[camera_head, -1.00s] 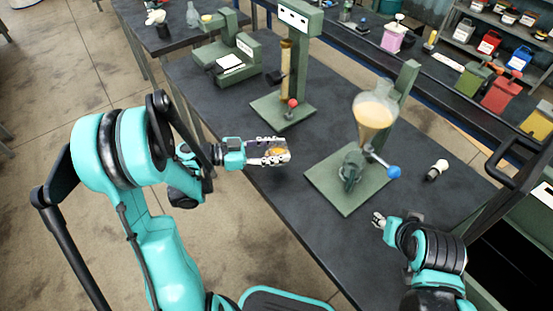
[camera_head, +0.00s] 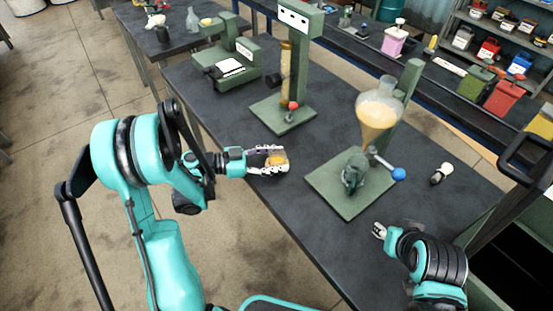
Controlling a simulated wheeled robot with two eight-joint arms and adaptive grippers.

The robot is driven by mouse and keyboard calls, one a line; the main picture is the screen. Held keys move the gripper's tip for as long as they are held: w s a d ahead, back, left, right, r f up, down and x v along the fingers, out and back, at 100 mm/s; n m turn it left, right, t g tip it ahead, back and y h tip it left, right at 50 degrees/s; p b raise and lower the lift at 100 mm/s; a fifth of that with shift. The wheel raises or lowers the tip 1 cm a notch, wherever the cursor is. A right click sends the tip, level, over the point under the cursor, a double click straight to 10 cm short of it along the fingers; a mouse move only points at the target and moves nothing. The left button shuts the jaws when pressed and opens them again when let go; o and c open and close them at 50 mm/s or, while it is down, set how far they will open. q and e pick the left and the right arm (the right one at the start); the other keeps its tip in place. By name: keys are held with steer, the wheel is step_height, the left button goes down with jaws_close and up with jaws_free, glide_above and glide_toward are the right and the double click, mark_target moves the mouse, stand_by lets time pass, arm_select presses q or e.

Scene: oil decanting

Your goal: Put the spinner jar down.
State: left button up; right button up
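My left gripper (camera_head: 272,160) is at the near edge of the dark table. It is shut on a small jar with amber contents, which I take to be the spinner jar (camera_head: 278,158). The fingers hide part of the jar, and whether its base touches the table cannot be told. My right gripper (camera_head: 379,230) is small in view, low at the right, near the table's front edge. Nothing shows in it, and its finger gap is too small to judge.
A green stand with a red-knobbed lever (camera_head: 293,105) stands behind the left gripper. To the right, a glass funnel of amber oil (camera_head: 379,112) hangs over a green base (camera_head: 330,196) with a blue-knobbed lever (camera_head: 398,174). A small white-and-black item (camera_head: 441,173) lies farther right. The tabletop (camera_head: 225,118) between is clear.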

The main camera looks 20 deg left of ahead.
mark_target(273, 163)
arm_select(q)
steer(key=shift+r, duration=0.15)
arm_select(e)
steer(key=shift+r, duration=0.15)
